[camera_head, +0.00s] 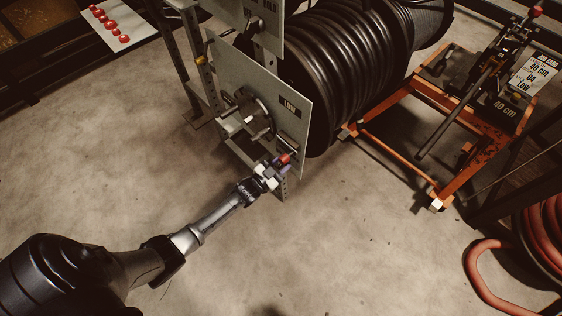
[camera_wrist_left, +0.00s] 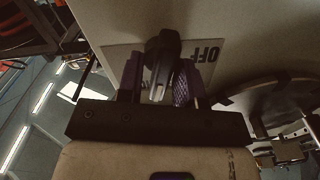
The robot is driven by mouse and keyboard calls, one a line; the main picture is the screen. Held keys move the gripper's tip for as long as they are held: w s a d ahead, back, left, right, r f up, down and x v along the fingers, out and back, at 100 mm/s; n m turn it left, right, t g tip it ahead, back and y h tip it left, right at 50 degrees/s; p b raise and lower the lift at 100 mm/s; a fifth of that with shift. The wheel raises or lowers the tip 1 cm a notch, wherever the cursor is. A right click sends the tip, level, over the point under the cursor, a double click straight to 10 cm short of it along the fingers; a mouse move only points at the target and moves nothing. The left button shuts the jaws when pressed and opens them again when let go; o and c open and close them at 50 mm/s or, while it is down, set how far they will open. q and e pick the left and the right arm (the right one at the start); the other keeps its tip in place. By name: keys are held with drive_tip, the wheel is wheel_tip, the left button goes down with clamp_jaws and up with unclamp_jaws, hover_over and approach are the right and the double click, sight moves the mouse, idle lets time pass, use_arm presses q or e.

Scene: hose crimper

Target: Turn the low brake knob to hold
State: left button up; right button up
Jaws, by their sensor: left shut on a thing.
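The low brake knob (camera_wrist_left: 160,58) is dark and sits on a pale panel, with an upside-down OFF label (camera_wrist_left: 207,53) beside it in the left wrist view. My left gripper (camera_wrist_left: 160,88) is shut on the knob, one finger on each side. In the head view, my left gripper (camera_head: 271,169) is at the lower right edge of the panel marked LOW (camera_head: 290,107), next to a small red part (camera_head: 284,159). The gripper mostly hides the knob there, and I see no hold label. My right gripper is not in view.
A round fitting (camera_head: 252,118) sits on the LOW panel, left of the gripper. A large black hose reel (camera_head: 345,70) stands behind the panel. An orange cart (camera_head: 455,160) with a long lever is at right, and a red hose coil (camera_head: 485,275) lies lower right. The floor in front is clear.

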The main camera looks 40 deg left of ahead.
use_arm(q)
drive_tip(key=shift+d+m, duration=0.1)
drive_tip(key=shift+m, duration=0.8)
drive_tip(key=shift+m+p, duration=0.3)
drive_tip(key=shift+m, duration=0.4)
drive_tip(key=o, duration=0.6)
drive_tip(key=s+a+p, duration=0.1)
drive_tip(key=s+p, duration=0.4)
drive_tip(key=s, duration=0.8)
drive_tip(key=shift+s+a, duration=0.15)
drive_tip(key=shift+s, duration=0.25)
